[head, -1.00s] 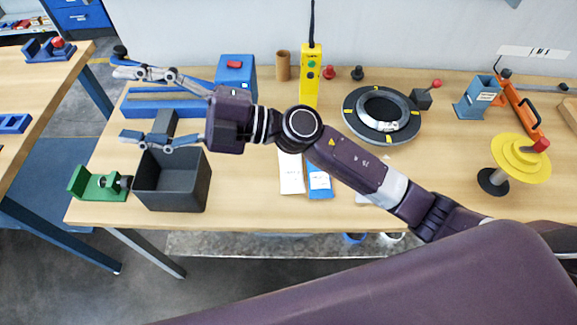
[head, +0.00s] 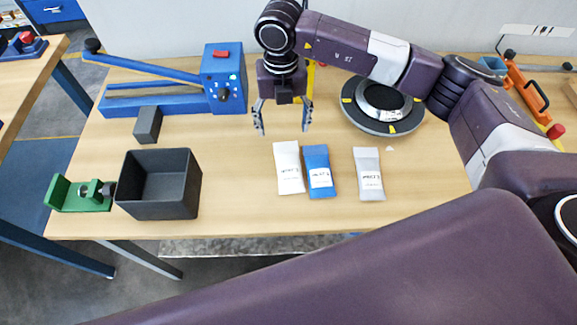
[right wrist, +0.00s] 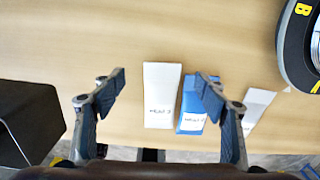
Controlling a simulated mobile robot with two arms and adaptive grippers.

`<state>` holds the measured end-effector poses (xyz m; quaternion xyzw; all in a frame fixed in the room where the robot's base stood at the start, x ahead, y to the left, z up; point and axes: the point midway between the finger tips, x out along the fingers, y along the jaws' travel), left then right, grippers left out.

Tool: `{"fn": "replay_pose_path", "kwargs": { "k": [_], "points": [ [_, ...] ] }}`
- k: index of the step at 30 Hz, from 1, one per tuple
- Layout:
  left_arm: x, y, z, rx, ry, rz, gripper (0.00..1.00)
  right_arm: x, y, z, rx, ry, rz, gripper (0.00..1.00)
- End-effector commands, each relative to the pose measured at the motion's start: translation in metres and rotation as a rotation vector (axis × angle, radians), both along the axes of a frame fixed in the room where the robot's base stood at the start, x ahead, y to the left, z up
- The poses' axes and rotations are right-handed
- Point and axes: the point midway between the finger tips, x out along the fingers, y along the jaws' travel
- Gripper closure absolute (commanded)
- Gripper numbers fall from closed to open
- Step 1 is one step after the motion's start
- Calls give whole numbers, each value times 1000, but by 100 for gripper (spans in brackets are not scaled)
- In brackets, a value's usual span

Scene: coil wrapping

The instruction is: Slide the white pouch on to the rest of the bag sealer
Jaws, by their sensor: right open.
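The white pouch (head: 289,168) lies flat on the table in the head view, left of a blue pouch. In the right wrist view, the white pouch (right wrist: 161,95) lies between my open fingers in the picture, nearer the right one. My right gripper (head: 283,130) is open and empty, pointing down above and behind the white pouch; it also shows in the right wrist view (right wrist: 160,88). The blue bag sealer (head: 225,80) stands at the back left, with its long arm (head: 140,64) raised over its base. A dark grey block (head: 148,124), possibly its rest, sits in front of it. My left gripper is out of view.
A blue pouch (head: 320,172) lies close to the white one, and a grey pouch (head: 369,174) lies farther right. A dark open bin (head: 190,190) and a green clamp (head: 80,196) stand at the front left. A black turntable (head: 350,118) is at the back right.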

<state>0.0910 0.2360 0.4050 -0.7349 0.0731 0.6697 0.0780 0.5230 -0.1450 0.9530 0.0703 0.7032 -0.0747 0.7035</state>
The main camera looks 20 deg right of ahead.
Motion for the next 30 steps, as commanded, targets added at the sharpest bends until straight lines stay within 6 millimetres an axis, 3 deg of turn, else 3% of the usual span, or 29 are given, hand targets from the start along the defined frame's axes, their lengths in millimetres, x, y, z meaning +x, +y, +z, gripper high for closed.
{"fn": "replay_pose_path", "kwargs": {
  "k": [12, 21, 30],
  "points": [
    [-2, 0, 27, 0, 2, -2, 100, -1, -5, -52, 5, 3, 3, 33],
    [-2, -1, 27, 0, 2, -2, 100, 0, -5, -61, 6, -1, 4, 33],
    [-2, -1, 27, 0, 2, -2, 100, 0, -5, -60, 6, 0, 4, 64]
  ]
}}
